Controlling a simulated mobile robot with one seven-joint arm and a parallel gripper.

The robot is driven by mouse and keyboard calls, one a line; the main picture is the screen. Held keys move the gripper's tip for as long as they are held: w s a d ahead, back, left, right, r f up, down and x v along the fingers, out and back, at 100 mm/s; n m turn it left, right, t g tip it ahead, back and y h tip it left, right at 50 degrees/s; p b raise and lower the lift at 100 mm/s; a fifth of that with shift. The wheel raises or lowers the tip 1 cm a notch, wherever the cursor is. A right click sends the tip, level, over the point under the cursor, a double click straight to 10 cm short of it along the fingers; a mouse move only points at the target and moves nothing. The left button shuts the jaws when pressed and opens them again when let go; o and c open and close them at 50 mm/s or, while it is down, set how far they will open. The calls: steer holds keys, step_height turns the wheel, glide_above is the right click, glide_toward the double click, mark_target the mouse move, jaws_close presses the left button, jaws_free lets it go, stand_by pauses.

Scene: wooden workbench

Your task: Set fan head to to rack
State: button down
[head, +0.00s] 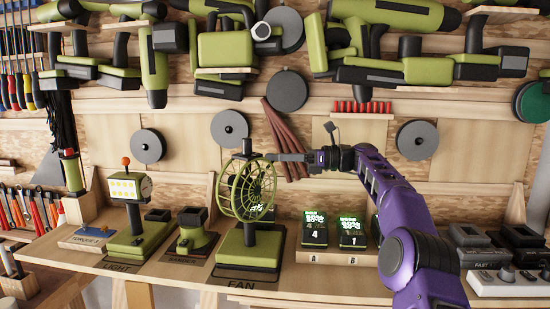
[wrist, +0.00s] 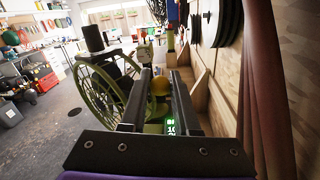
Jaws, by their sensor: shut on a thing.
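The fan head (head: 232,190), a round green wire cage with a black part (head: 247,148) near its top, is above the green base (head: 250,246) labelled FAN. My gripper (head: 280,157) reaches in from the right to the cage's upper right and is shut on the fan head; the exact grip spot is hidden. In the wrist view the cage (wrist: 92,105) is left of my fingers (wrist: 162,82). I cannot tell whether the head touches its base. The wooden wall rack (head: 330,92) behind carries tools.
A green light unit (head: 130,188) and a sander unit (head: 192,228) stand left of the fan base. Two chargers with lit displays (head: 317,228) stand to its right. Green power tools (head: 225,62) hang above. Dark discs (head: 229,129) and reddish-brown strips (head: 285,135) are on the wall.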

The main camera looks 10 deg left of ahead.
steer(key=shift+f, duration=0.4)
steer(key=c, duration=0.7)
jaws_free()
steer(key=shift+a, duration=0.15)
steer(key=shift+o, duration=0.2)
steer(key=shift+r, duration=0.2)
steer(key=shift+s+d+r+t, duration=0.1)
steer(key=shift+d+t, duration=0.1)
steer(key=shift+t, duration=0.1)
